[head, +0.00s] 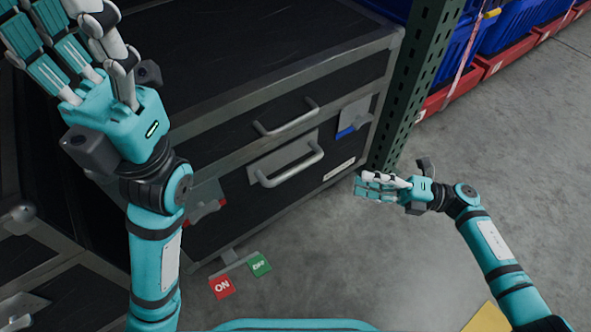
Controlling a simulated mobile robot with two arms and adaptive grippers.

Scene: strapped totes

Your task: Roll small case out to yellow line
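A black case (225,85) with metal edges fills the middle and upper left. Its front has two metal handles (290,165), latch plates and a small white label. A red ON tag (222,287) and a green OFF tag (260,265) sit at its foot near the floor. A yellow patch (487,318), perhaps part of the yellow line, shows at the bottom right. My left gripper (62,40) is raised in front of the case's left side, fingers extended, open and empty. My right gripper (365,185) is beside the case's front right corner, fingers extended and empty, touching no handle.
Another dark metal-edged case (45,250) stands at the lower left. A green perforated rack post (415,85) rises close to the right of the black case. Blue totes (510,25) with red bins (495,62) line the upper right. The grey floor (520,150) on the right is clear.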

